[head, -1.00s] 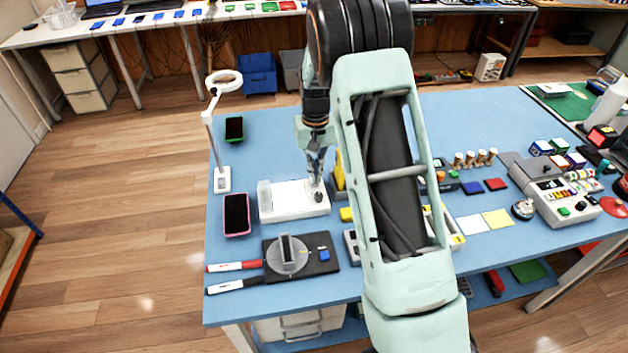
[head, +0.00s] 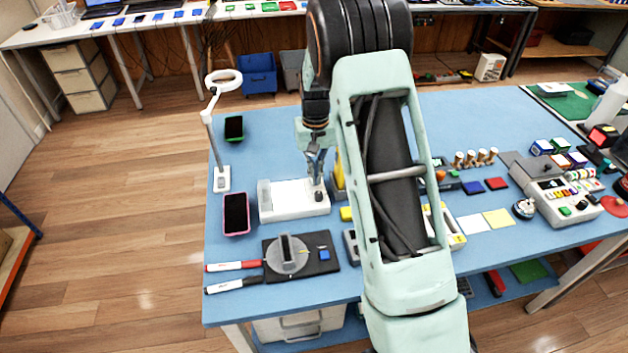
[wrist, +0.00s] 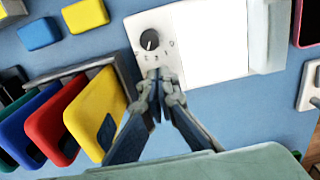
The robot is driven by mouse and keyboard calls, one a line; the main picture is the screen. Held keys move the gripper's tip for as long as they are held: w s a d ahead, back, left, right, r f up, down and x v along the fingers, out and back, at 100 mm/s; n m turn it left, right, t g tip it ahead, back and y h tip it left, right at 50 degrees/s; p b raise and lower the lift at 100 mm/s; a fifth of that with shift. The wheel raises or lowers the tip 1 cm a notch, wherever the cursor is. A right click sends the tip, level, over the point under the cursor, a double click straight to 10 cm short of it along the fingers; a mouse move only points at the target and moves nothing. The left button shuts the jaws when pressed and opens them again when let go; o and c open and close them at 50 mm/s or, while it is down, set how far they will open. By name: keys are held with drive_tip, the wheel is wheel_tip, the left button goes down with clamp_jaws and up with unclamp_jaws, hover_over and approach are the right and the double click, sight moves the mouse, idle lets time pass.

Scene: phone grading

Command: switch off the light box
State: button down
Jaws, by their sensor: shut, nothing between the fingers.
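The light box (head: 285,213) is a flat white box on the blue table, left of my arm in the head view. In the wrist view its bright white panel (wrist: 210,40) fills the upper right, and a strip with a black rotary knob (wrist: 150,39) and small printed marks lies left of the panel. I cannot tell from its brightness whether it is lit. My gripper (wrist: 158,76) is shut and empty, its tips over the strip just below the knob in the picture. In the head view my gripper (head: 317,182) points down just above the knob (head: 318,196); contact is unclear.
Yellow, red, green and blue slabs (wrist: 52,120) stand in a rack close to the left of my fingers. A pink-edged phone (head: 236,213) lies left of the light box, and a ring lamp (head: 222,180) stands behind it. A dark mat with a round grey stand (head: 287,262) is in front.

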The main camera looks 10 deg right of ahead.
drive_tip(key=shift+f+b, duration=0.45)
drive_tip(key=shift+f, duration=0.35)
drive_tip(key=shift+r, duration=0.1)
wheel_tip(320, 180, up, 7)
drive_tip(key=p, duration=0.4)
idle(0.5)
idle(0.4)
